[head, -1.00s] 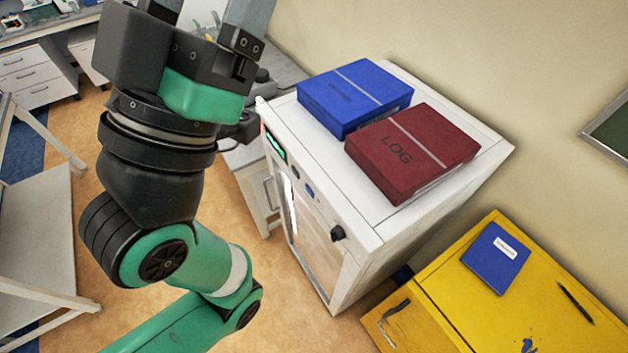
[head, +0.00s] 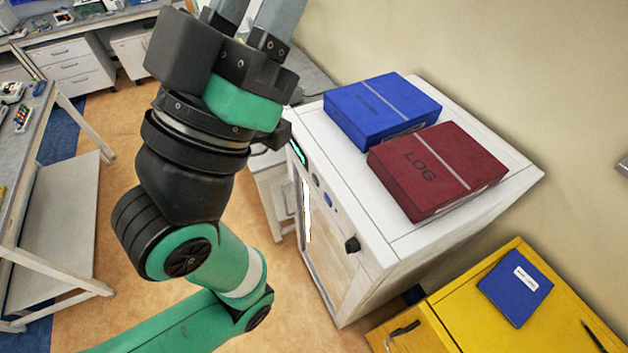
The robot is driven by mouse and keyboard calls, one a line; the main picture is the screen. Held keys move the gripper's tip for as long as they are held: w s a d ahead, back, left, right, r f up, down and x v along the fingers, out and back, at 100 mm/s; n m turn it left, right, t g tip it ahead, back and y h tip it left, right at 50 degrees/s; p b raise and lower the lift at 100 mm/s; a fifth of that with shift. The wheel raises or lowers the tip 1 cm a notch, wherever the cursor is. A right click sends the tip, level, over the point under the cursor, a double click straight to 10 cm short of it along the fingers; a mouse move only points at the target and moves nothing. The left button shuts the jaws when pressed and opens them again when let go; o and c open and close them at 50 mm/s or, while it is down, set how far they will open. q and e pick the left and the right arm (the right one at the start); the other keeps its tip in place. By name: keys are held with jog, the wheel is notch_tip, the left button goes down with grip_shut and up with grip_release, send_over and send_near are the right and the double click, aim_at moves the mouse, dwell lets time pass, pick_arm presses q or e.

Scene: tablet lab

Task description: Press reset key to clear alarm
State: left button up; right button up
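A white cabinet (head: 400,238) stands right of centre. Its front panel has a small lit green display (head: 298,152), a small dark round control (head: 315,180), a blue key (head: 328,200) and a black knob (head: 352,244). No label is readable, so I cannot tell which is the reset key. My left gripper (head: 254,12) is at the top, left of the cabinet, pointing up the picture. Its fingers are close together with nothing seen between them; their tips are cut off by the frame. It is apart from the keys. My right gripper is not in view.
A blue box (head: 375,108) and a red LOG binder (head: 430,165) lie on the cabinet top. A yellow cabinet (head: 530,310) with a blue notebook (head: 515,287) stands at lower right. A workbench (head: 50,215) is at left. Open floor lies between.

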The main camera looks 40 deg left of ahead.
pick_arm(q)
grip_shut()
dwell(1.4)
